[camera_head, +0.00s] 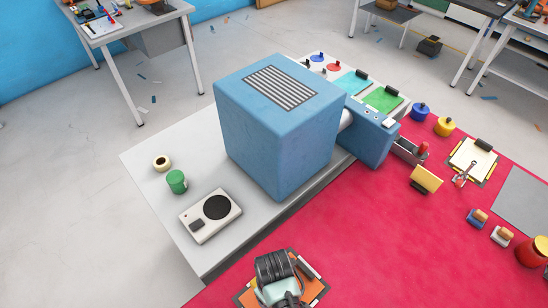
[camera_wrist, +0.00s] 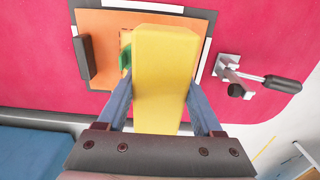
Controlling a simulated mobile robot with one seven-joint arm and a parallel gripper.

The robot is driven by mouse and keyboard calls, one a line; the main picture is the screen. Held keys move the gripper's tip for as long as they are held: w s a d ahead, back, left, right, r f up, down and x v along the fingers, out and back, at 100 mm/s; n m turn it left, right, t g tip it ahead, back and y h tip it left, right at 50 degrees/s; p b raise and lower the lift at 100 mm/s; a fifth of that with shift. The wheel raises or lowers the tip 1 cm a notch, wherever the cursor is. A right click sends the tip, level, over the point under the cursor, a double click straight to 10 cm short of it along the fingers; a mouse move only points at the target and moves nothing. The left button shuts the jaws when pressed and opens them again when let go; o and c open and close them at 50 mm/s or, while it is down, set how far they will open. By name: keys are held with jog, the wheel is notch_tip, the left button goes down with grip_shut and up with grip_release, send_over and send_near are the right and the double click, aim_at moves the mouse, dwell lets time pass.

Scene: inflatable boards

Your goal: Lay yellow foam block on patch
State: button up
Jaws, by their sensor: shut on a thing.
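My gripper (camera_wrist: 159,88) is shut on the yellow foam block (camera_wrist: 162,75), with a finger on each side, in the wrist view. Beyond the block lies an orange sheet (camera_wrist: 195,62) on a dark-edged board, with a smaller piece that has a green part (camera_wrist: 125,58) partly hidden behind the block. Which of these is the patch, and whether the block touches it, I cannot tell. In the head view my arm covers much of the orange sheet (camera_head: 247,296) at the bottom, and the held block is hidden there.
A black clip (camera_wrist: 84,58) and a white strip (camera_wrist: 146,6) edge the board. A dark-handled tool (camera_wrist: 282,84) lies right of it. A large blue box (camera_head: 278,130) stands on the grey table. Another yellow item (camera_head: 427,177) lies on the red mat (camera_head: 375,235), whose middle is clear.

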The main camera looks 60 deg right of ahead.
jog(key=shift+w+d+f, duration=0.1)
jog(key=shift+d+f, duration=0.05)
jog(key=shift+f, duration=2.2)
jog(key=shift+f, duration=0.2)
jog(key=o, duration=1.3)
jog(key=shift+r, duration=0.15)
